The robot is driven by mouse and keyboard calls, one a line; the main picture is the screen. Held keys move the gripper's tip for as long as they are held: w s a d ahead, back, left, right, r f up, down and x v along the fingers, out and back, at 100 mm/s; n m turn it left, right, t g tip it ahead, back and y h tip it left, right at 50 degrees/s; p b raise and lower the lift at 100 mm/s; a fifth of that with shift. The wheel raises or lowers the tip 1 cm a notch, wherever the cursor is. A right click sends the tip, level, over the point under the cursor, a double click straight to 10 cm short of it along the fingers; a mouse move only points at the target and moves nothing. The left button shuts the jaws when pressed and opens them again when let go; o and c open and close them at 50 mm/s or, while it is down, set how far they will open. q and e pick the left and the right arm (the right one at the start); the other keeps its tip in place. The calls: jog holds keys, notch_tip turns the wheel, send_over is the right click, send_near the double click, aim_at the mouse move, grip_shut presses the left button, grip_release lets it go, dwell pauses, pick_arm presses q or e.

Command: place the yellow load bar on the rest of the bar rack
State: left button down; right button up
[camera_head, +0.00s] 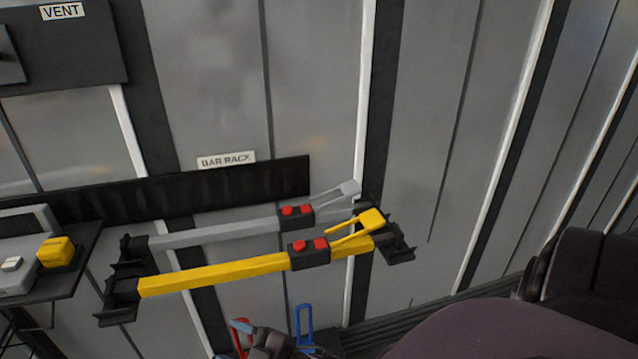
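The yellow load bar (215,276) lies nearly level across the front of the bar rack (240,183). Its left end is at the black left bracket (122,300) and its right end at the black right bracket (398,247). It has a dark block with red buttons and a yellow lever. It appears to rest on both brackets; exact contact is too small to tell. A dark gripper (262,338), apparently my right, is at the bottom edge, below and apart from the bar. Its fingers are partly cut off, so its opening is unclear. My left gripper is not seen.
A grey bar (215,234) lies behind the yellow one on the rack. A blue loop (305,325) and a red loop (238,338) are at the bottom. A shelf (75,265) with a device and yellow block stands left. The wall right of the rack is clear.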

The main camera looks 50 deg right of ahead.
jog(key=s+d+f+m+g+h, duration=0.6)
jog(key=s+d+f+m, duration=0.3)
jog(key=s+f, duration=0.4)
jog(key=shift+s+d+m+h, duration=0.25)
jog(key=shift+m+h, duration=0.15)
jog(key=shift+h, duration=0.2)
